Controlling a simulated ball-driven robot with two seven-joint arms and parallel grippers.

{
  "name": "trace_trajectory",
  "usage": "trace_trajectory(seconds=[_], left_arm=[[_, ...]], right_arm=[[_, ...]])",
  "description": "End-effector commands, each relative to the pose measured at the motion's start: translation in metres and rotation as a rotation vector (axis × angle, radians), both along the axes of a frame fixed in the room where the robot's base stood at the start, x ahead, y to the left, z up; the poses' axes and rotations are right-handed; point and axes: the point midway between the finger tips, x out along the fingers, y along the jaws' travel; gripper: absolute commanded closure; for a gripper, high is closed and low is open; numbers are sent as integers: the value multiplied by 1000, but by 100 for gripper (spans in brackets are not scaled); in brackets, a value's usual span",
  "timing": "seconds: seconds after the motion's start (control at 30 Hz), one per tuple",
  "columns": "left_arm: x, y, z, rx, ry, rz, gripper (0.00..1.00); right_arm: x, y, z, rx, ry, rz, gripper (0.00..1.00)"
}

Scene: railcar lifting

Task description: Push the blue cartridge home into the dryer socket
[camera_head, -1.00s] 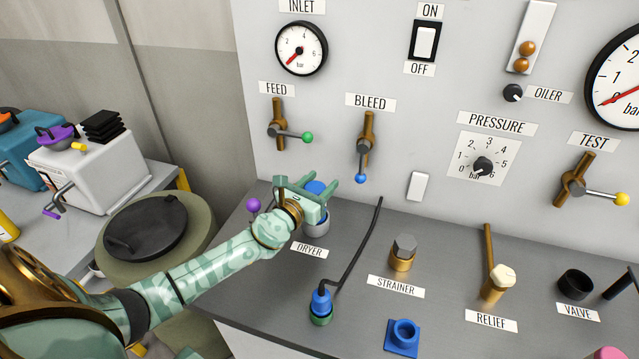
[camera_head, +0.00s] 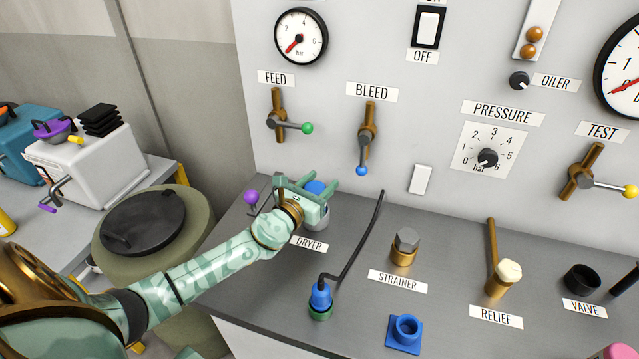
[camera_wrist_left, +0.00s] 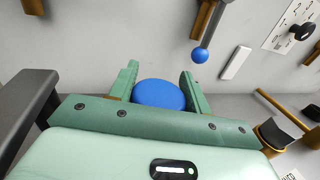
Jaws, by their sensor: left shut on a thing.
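The blue cartridge (camera_head: 315,187) stands at the dryer socket (camera_head: 318,222), a grey ring behind the DRYER label; its rounded blue top (camera_wrist_left: 158,95) also shows in the left wrist view. My left gripper (camera_head: 308,184) is at the cartridge, with one finger on each side of it. It is shut on the cartridge. The gripper body hides the lower part of the cartridge, so I cannot tell how deep it sits in the socket. My right gripper is not in view.
A purple-knobbed lever (camera_head: 251,198) stands just left of the gripper. The bleed lever (camera_head: 364,150) hangs above and to the right. The strainer (camera_head: 405,246) stands farther right.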

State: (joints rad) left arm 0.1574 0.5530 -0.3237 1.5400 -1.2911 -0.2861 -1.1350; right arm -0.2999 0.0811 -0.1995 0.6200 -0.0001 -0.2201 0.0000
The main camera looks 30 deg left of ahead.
Motion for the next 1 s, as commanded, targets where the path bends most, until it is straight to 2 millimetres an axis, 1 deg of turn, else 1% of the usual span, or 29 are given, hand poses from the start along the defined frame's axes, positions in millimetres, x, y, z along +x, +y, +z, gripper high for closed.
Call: trace_trajectory(seconds=[0.07, 0.1, 0.13, 0.17, 0.43, 0.53, 0.63, 0.7, 0.8, 0.97, 1.0], left_arm=[[0, 0, -2, 1, -1, 0, 83], [0, 0, -1, 0, -2, 0, 41], [0, 0, -1, 0, -2, 0, 32], [0, 0, -1, 0, -2, 0, 26], [0, 0, -1, 0, 1, 0, 26], [0, 0, 8, 0, -1, 0, 26], [0, 0, 27, 1, -4, -1, 26], [-3, -1, 45, 0, -4, -2, 26], [-20, -12, 68, -1, -3, -2, 26], [-47, -28, 103, 0, -2, -3, 26], [-57, -34, 102, -2, 1, -4, 26]], right_arm=[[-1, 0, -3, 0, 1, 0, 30], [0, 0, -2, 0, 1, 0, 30], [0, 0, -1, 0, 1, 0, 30], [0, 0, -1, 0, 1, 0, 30], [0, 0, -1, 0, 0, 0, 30], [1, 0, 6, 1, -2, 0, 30], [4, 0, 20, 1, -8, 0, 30], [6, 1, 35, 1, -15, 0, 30], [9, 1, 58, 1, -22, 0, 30], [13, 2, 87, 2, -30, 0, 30], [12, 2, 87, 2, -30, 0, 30]])
